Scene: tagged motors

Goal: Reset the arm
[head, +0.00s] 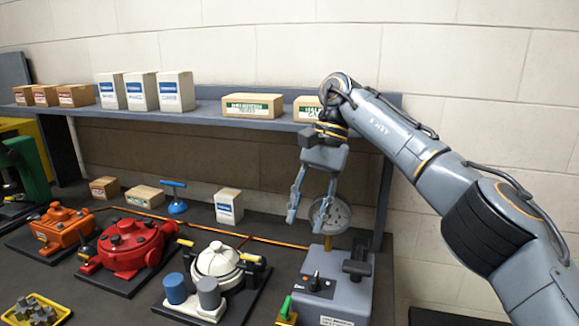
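My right arm comes in from the right, and its gripper (311,205) hangs pointing down in front of the shelf. Its two fingers are spread apart and nothing shows between them that it holds. A grey machine (345,295) with a round metal dial (335,216) stands just below and behind the right finger; whether they touch cannot be told. My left gripper is not in the head view. An orange motor (62,226), a red motor (128,245) and a white motor (217,262) stand on dark plates on the bench.
A shelf (200,113) runs above the bench with several boxes, including a white box (176,92) and a brown box (252,105). A small white box (229,206), a blue-handled tool (177,206) and a yellow tray (62,311) of metal parts are on the bench.

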